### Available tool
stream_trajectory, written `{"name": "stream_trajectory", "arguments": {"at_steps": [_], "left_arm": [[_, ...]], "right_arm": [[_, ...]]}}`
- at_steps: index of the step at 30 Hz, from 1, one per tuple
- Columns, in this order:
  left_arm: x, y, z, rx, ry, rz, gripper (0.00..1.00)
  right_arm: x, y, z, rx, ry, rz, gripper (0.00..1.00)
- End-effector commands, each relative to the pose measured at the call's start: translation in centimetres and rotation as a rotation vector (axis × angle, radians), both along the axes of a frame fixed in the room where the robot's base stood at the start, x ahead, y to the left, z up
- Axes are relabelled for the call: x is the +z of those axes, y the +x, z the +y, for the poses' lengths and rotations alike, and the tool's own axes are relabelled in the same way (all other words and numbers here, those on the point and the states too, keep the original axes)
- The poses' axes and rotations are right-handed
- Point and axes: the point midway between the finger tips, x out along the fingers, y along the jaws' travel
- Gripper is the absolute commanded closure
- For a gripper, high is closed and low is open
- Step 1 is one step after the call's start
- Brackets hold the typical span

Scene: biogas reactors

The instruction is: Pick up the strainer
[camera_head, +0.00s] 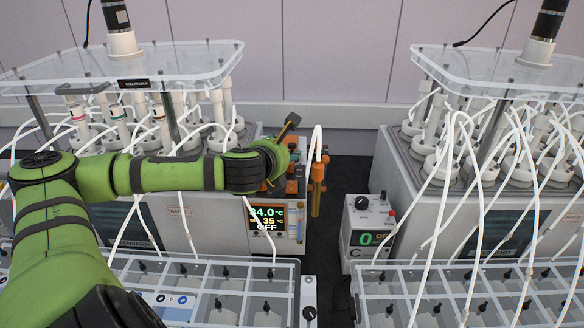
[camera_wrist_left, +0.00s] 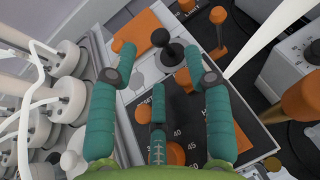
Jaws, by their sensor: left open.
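I cannot pick out a strainer for certain in either view. My left gripper (camera_head: 272,160) is at the end of the green arm, over the control unit between the reactors, and its fingers are mostly hidden in the head view. In the left wrist view its teal fingers (camera_wrist_left: 158,58) are spread open with nothing between them. Beyond the fingertips are a black round-topped knob (camera_wrist_left: 171,54) and an orange block (camera_wrist_left: 141,36). My right gripper is not in view.
An upright orange fitting (camera_head: 317,185) with a white hose stands just right of the gripper. A grey control box (camera_head: 368,228) with a green readout is further right. Reactors with white tubes flank both sides. Clear partitioned trays (camera_head: 212,290) lie in front.

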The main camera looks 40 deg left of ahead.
Motion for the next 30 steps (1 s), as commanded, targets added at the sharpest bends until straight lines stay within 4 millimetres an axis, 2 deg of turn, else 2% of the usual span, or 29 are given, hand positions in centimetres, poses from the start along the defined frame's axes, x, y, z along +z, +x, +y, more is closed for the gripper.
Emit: {"name": "stream_trajectory", "arguments": {"at_steps": [3,7,12,22,23,24,26,30], "left_arm": [[0.1,1.0,0.2,0.001,-0.009,0.000,0.50],[0.1,2.3,0.7,0.002,-0.008,-0.001,0.50],[-0.7,3.8,1.4,0.002,-0.004,0.000,0.50],[-1.1,4.2,1.6,-0.001,0.000,0.002,0.50],[-1.1,4.2,1.6,-0.001,0.000,0.002,0.58],[-1.1,4.2,1.6,-0.001,0.000,0.002,0.74],[-1.1,4.2,1.6,0.000,0.000,0.002,0.98],[-1.2,4.1,1.5,-0.001,-0.001,0.002,1.00]], "right_arm": [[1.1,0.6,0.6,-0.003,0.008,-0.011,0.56],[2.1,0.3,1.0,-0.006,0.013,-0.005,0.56],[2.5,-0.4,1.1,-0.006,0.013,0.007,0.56],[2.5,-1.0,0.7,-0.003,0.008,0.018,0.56],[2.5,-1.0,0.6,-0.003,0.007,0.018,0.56],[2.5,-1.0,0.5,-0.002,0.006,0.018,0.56],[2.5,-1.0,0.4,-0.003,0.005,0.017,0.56],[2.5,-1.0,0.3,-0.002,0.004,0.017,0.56]]}}
